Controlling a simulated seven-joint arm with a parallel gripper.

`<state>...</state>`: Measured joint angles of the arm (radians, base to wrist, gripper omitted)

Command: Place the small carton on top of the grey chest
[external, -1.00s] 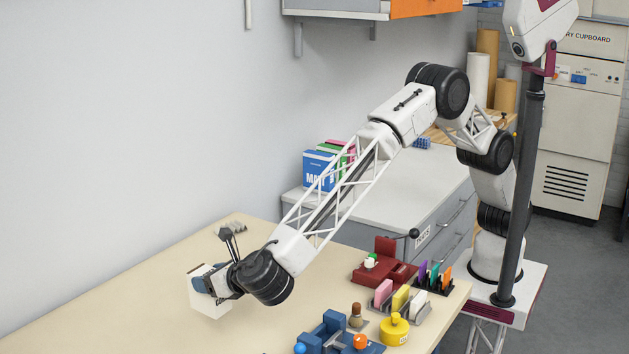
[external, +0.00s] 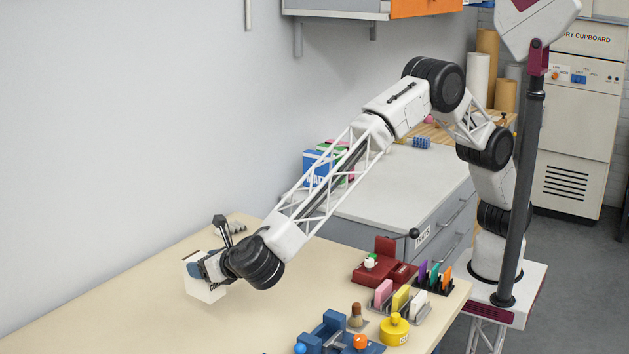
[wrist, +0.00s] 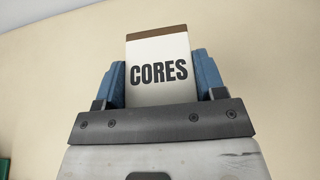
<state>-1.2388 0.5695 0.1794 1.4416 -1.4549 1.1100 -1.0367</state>
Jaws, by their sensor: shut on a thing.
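The small carton (external: 205,291) is a pale box marked "CORES", with a brown edge at its far end in the wrist view (wrist: 158,80). My gripper (external: 203,268) is shut on it, with a blue finger on each side in the wrist view (wrist: 160,85). The carton is over the far left part of the cream table. It looks raised, but its exact gap from the table is hard to tell. The grey chest (external: 398,185) stands behind the table, right of my gripper, with a pale flat top and drawers. My arm partly covers it.
Blue, green and pink boxes (external: 318,165) stand at the chest top's left rear; much of the top is clear. A red device (external: 385,270), coloured cards in holders (external: 400,298), a yellow tin (external: 394,331) and a blue vise (external: 330,332) occupy the table's right.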

